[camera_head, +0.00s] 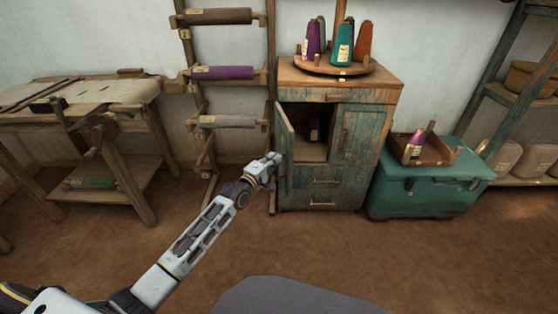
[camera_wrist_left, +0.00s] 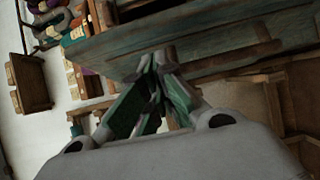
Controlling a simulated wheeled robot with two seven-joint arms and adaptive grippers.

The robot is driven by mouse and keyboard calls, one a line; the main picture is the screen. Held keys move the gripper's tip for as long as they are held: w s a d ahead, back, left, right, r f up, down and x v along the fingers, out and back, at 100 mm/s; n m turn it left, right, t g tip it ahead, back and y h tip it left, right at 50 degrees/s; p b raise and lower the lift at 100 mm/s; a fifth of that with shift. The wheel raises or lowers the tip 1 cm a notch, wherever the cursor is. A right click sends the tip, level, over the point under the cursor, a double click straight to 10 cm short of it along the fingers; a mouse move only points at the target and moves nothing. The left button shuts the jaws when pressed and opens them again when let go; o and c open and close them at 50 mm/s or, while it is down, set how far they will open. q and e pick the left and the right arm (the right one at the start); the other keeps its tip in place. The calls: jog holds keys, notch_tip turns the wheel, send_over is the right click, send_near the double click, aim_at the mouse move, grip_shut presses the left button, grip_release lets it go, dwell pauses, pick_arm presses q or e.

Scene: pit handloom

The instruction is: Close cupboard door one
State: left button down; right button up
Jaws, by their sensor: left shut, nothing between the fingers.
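The wooden cupboard (camera_head: 300,85) with worn teal paint stands against the back wall. Its left door (camera_head: 284,140) is swung open toward me, and a dark purple cone (camera_head: 315,130) shows inside. Its right door (camera_head: 355,133) is shut. My left gripper (camera_head: 272,160) is shut and empty, just left of the open door's outer edge; I cannot tell whether it touches. In the left wrist view my shut fingers (camera_wrist_left: 160,85) point at a teal wooden panel (camera_wrist_left: 200,40), which looks like the door. My right gripper is not in view.
A rack of thread rolls (camera_head: 222,73) stands left of the cupboard, close to my gripper. A teal chest (camera_head: 425,197) with an open tray (camera_head: 440,150) stands on the right. Several thread cones stand on the cupboard's turntable (camera_head: 335,66). The floor (camera_head: 330,245) in front is clear.

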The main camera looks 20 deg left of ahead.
pick_arm(q)
jog(key=shift+w+d+b, duration=0.15)
jog(key=shift+w+d, duration=0.15)
jog(key=shift+d, duration=0.25)
jog(key=shift+w+d+b, duration=0.15)
jog(key=shift+w+d, duration=0.15)
jog(key=shift+d, duration=0.2)
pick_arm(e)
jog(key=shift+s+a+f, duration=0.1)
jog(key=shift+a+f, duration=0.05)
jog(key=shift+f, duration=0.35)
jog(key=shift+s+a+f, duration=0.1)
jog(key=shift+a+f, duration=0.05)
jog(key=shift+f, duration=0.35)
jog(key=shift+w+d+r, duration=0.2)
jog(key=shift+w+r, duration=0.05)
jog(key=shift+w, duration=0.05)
pick_arm(q)
jog(key=shift+d, duration=0.15)
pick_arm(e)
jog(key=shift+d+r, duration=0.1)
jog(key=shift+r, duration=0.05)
